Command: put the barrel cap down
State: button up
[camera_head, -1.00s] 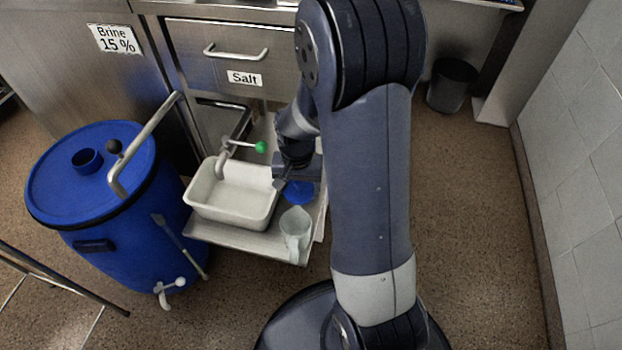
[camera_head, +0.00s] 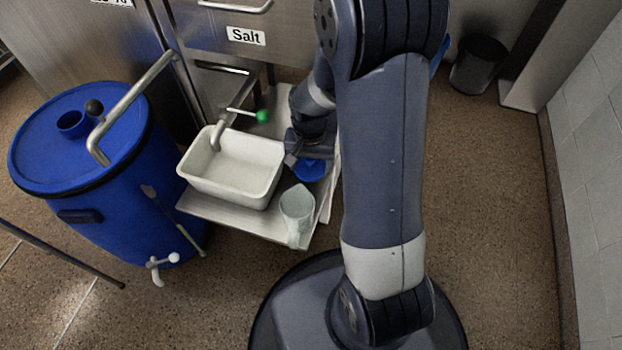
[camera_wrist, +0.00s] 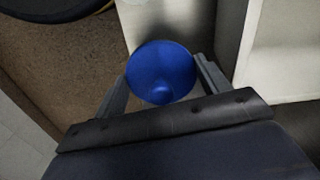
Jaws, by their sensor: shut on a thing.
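The barrel cap (camera_head: 311,170) is a round blue piece over the right part of the metal shelf (camera_head: 236,223), partly hidden by my gripper in the head view. In the wrist view the cap (camera_wrist: 162,72) shows as a blue disc with a small raised knob, between the two fingers. My gripper (camera_wrist: 160,86) is shut on it. In the head view my gripper (camera_head: 303,158) is just right of the white basin. I cannot tell whether the cap touches the shelf.
The white basin (camera_head: 205,184) and a clear jug (camera_head: 297,212) stand on the shelf. A tap with a green knob (camera_head: 262,116) reaches over the basin. The blue barrel (camera_head: 115,225), with an open round neck (camera_head: 72,123) on its lid, stands at left. A dark bin (camera_head: 479,65) is at the back right.

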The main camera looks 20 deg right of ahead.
aim_at(310, 170)
jog(key=shift+f+b, duration=1.9)
jog(key=shift+f, duration=0.55)
jog(key=shift+f, duration=0.15)
jog(key=o, duration=0.7)
notch_tip(310, 170, up, 12)
jog(key=p, duration=0.5)
jog(key=shift+r, duration=0.2)
jog(key=shift+f, duration=0.1)
